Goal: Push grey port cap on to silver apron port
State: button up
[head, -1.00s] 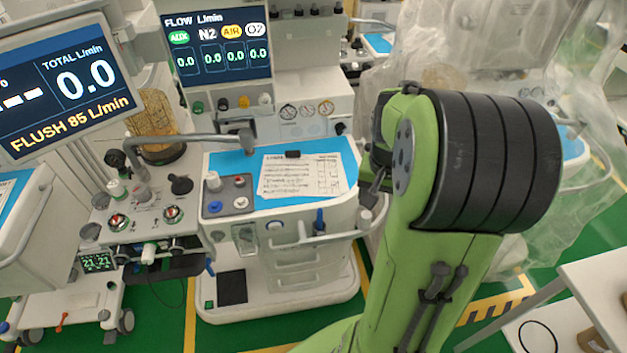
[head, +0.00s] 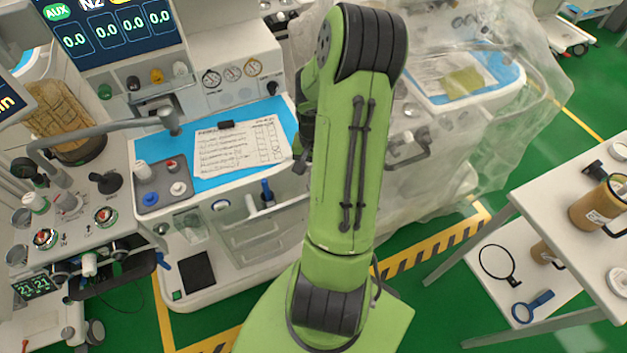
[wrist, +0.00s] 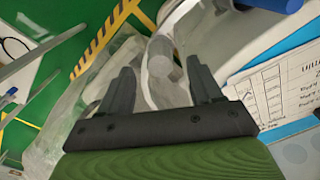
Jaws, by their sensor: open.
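In the wrist view, my gripper (wrist: 161,82) is open, with its two dark fingers apart and nothing between their tips. A short grey round-ended piece (wrist: 160,62) shows just beyond the gap between the fingers, by the white rail at the cart's front corner. It may be the grey port cap or the apron port; I cannot tell which, or whether the two are joined. Contact with the fingers does not show.
A grey tray (head: 151,199) with small caps lies on the blue cart top beside a printed sheet (head: 240,146). A plastic-draped cart (head: 465,150) stands to the right. A white table (head: 560,225) with jars is at the far right. Green floor lies between.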

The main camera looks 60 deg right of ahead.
notch_tip(320, 180, down, 4)
jog(key=shift+w+d+b, duration=0.1)
jog(key=shift+b, duration=0.2)
jog(key=shift+r, duration=0.1)
jog(key=c, duration=1.1)
